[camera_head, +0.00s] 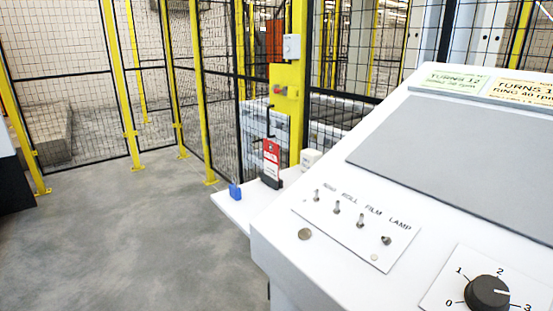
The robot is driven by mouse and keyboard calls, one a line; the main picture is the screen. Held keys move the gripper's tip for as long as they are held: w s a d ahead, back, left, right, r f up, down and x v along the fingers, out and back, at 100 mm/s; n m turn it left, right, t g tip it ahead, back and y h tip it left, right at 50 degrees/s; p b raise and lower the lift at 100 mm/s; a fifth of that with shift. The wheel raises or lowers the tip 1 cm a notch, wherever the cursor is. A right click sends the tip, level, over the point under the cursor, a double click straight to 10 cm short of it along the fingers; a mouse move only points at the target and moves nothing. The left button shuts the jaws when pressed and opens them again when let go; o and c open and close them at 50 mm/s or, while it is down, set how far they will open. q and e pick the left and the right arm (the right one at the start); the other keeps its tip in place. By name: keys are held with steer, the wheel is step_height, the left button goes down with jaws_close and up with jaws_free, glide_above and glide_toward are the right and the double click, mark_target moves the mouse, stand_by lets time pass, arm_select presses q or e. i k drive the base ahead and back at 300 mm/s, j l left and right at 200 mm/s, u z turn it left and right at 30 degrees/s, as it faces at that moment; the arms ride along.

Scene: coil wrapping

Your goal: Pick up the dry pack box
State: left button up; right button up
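No thing in view is clearly marked as the dry pack box. A small white box (310,158) sits at the back of a white side shelf (238,208), partly hidden by the control console. A small blue object (235,191) stands near the shelf's left end. A red and white card (271,157) stands upright in a black holder (270,181) between them. I cannot tell which of these, if any, is the dry pack box. Neither of my grippers is in view.
A white control console (330,270) with toggle switches and a black dial (487,292) fills the right foreground. A yellow-post mesh fence (205,90) stands behind the shelf. The grey concrete floor (140,240) at left is clear.

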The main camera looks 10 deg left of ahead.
mark_target(309, 157)
steer(key=z, duration=0.3)
steer(key=i+j+z, duration=0.1)
steer(key=j+z, duration=0.35)
steer(key=z, duration=0.3)
steer(key=j+z, duration=0.6)
steer(key=j, duration=0.25)
steer(key=k+j+z, duration=0.2)
steer(key=j, duration=0.8)
steer(key=k+j+z, duration=0.1)
steer(key=j, duration=0.45)
